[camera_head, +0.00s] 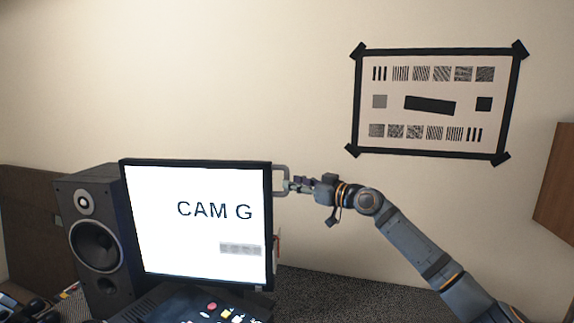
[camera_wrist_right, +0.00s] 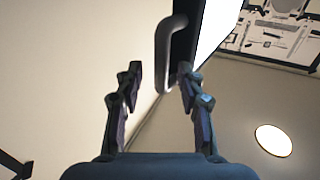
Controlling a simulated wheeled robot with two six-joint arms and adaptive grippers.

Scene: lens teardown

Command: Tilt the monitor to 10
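The monitor (camera_head: 190,260) stands at the left of centre in the head view, its lit white screen reading "CAM G" above a small grey blurred label. A grey handle (camera_head: 281,168) sticks out from its right edge. My right gripper (camera_head: 292,186) is beside this handle. My left gripper does not show.
A black speaker (camera_head: 97,245) stands left of the monitor. A control panel with coloured buttons (camera_head: 212,307) lies in front of it. A framed test chart (camera_head: 434,148) hangs on the wall at right. A brown wooden box (camera_head: 556,190) is at the right edge. Dark speckled surface (camera_head: 340,290) lies below my right arm.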

